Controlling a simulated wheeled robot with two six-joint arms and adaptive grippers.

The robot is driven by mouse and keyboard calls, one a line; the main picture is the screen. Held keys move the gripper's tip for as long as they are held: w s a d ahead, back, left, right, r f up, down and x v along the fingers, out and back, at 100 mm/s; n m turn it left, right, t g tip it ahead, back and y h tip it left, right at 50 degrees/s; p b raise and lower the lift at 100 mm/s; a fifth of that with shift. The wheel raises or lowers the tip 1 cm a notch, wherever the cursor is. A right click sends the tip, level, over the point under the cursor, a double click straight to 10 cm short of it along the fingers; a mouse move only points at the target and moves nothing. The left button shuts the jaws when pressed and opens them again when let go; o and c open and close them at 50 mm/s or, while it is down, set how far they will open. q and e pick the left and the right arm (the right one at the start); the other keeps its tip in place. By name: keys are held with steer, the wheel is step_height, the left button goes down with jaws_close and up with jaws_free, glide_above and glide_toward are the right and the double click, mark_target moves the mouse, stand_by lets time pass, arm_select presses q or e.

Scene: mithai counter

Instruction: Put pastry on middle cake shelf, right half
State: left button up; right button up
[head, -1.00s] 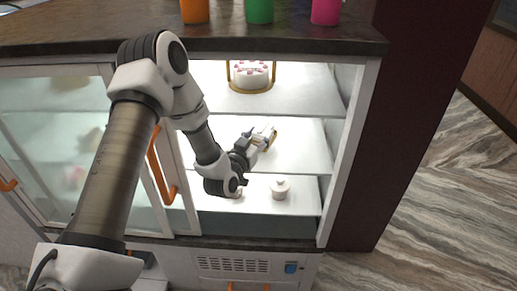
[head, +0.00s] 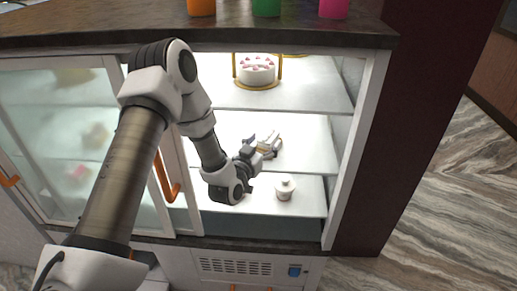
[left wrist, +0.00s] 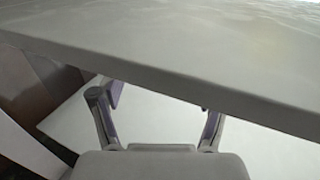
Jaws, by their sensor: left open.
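My left gripper (head: 264,141) is inside the open bay of the display case, at the middle shelf (head: 312,150). It is open, and the left wrist view shows its two spread fingers (left wrist: 155,103) with nothing between them. A small cupcake-like pastry (head: 285,188) with a pale top stands upright on the lower shelf (head: 309,200), below and right of the gripper. My left arm hides part of the lower shelf. No pastry shows in the left wrist view. My right gripper is not in view.
A white cake with pink dots (head: 257,72) stands on a gold stand on the top shelf (head: 320,90). A shelf edge (left wrist: 170,75) crosses close above the fingers in the wrist view. The glass door (head: 75,150) is at left. The middle shelf's right part is bare.

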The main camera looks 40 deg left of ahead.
arm_select(q)
steer(key=s+d, duration=0.2)
steer(key=s, duration=0.9)
steer(key=s+d+f+m+g+h, duration=0.1)
steer(key=s+d+f+g+h, duration=0.2)
steer(key=f, duration=0.4)
steer(key=s+d+f+m+g+h, duration=0.1)
steer(key=s+d+f+g, duration=0.1)
steer(key=d+f+g, duration=0.45)
steer(key=s+d+f+g, duration=0.1)
steer(key=s+f+g, duration=0.3)
steer(key=s+f, duration=0.3)
steer(key=s+d+f+g+y, duration=0.1)
steer(key=s+f+g, duration=0.3)
steer(key=s, duration=0.9)
step_height(320, 180, down, 3)
steer(key=shift+s+d+r+n, duration=0.15)
steer(key=shift+d+n, duration=0.15)
steer(key=shift+d, duration=0.3)
